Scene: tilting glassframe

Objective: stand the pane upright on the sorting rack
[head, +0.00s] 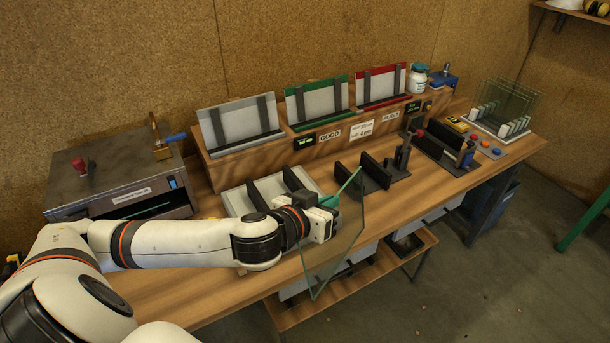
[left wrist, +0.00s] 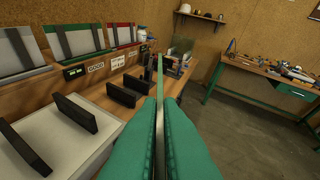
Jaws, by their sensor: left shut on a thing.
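My left gripper (head: 348,186) is shut on a clear glass pane (head: 335,240). It holds the pane on edge, slightly tilted, by the front edge of the bench; part of the pane hangs in front of that edge. In the left wrist view the green fingers (left wrist: 160,100) close on the pane (left wrist: 160,75), seen as a thin edge-on strip. The sorting rack (head: 240,165) stands at the back of the bench, with grey, green and red sloped bays (head: 322,101) and GOOD and REJECT labels. My right gripper is not in view.
A light tray with dark uprights (head: 240,201) lies behind my left wrist. Dark slotted holders (head: 376,176) stand right of the pane. A grey box machine (head: 120,184) is at the left. A rack with glass panes (head: 500,122) is at the far right.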

